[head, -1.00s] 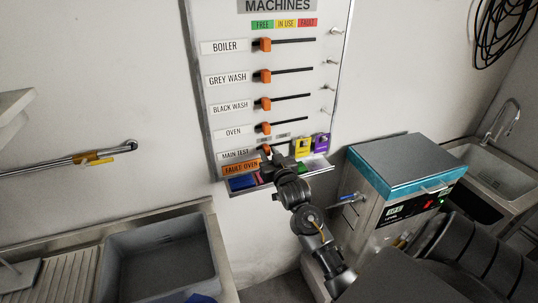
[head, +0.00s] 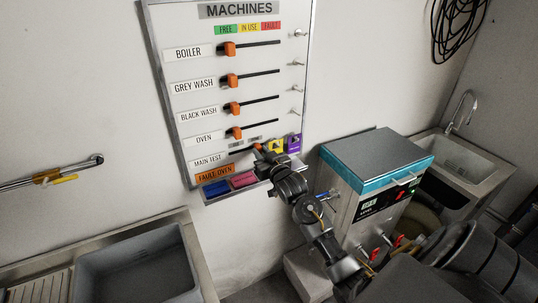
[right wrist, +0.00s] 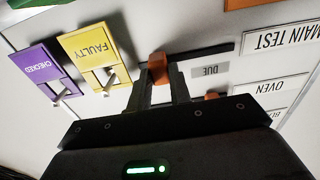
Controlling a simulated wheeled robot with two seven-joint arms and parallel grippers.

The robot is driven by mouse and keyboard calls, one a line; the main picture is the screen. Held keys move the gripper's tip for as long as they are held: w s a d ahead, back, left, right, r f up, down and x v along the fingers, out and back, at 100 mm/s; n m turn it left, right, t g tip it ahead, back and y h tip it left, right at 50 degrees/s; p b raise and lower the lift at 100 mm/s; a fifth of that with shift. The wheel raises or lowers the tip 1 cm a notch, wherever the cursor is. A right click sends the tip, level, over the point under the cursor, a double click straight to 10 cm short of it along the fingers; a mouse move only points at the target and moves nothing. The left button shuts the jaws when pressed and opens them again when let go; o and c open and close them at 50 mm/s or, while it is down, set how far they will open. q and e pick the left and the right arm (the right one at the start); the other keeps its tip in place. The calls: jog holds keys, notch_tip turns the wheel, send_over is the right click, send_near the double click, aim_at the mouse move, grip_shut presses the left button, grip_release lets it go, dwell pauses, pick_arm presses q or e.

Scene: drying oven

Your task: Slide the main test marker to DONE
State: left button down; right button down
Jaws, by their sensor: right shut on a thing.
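The main test marker is a small orange slider (head: 257,147) on the lowest slot of the MACHINES board (head: 185,140). The MAIN TEST label (head: 208,161) is left of it. My right gripper (head: 268,154) is shut on the marker. In the right wrist view the orange marker (right wrist: 157,64) sits between the fingertips, at the left end of the visible dark slot (right wrist: 205,53). The DUE label (right wrist: 210,70) lies to its right. I cannot read a DONE label; the fingers cover the board there. My left gripper is out of view.
Yellow FAULTY (right wrist: 95,54) and purple CHECKED (right wrist: 44,72) tags hang close beside the fingers. The oven marker (head: 236,132) is just above. A tray (head: 209,200) with blue and pink tags runs below the board.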

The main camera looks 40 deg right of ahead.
jog(key=shift+d+r, duration=0.1)
jog(key=shift+r, duration=0.05)
jog(key=c, duration=1.3)
grip_release()
jog(key=shift+d, duration=0.15)
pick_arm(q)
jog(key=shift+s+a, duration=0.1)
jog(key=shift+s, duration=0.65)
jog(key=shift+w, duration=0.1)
pick_arm(e)
jog(key=shift+s+f, duration=0.2)
jog(key=shift+s, duration=0.05)
pick_arm(q)
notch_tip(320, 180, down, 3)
jog(key=b, duration=0.2)
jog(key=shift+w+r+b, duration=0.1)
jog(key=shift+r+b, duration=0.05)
jog(key=shift+b, duration=0.2)
pick_arm(e)
jog(key=s, duration=0.3)
jog(key=s+a, duration=0.1)
jog(key=s, duration=0.2)
jog(key=s+a, duration=0.1)
jog(key=s, duration=0.3)
jog(key=shift+s+r, duration=0.1)
